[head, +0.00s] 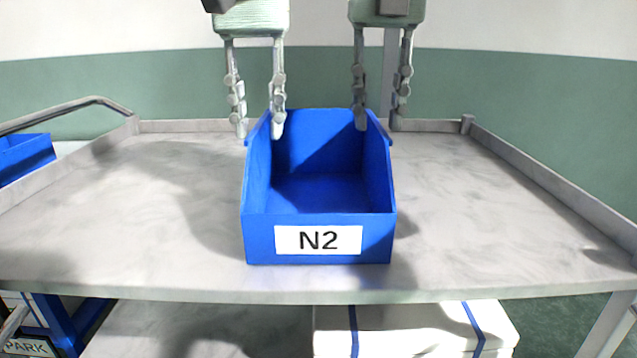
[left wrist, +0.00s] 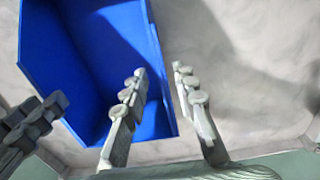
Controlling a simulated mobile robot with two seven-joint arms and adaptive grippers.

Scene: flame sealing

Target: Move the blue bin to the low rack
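The blue bin (head: 318,238), labelled N2, stands upright on the grey cart top and looks empty. My left gripper (head: 257,136) is open at the bin's left wall near the back, with one finger on each side of that wall. My right gripper (head: 378,128) is open at the right wall near the back, its fingers also on either side. In the left wrist view the blue bin (left wrist: 95,60) lies beyond my left gripper (left wrist: 158,75), whose fingers are apart. Whether any finger touches the bin is unclear. I cannot make out which surface is the low rack.
The cart top (head: 500,230) has raised edges at the sides and back and is clear around the bin. Below it is a lower shelf with a white box with blue straps (head: 410,330). Another blue bin (head: 25,157) stands at the far left.

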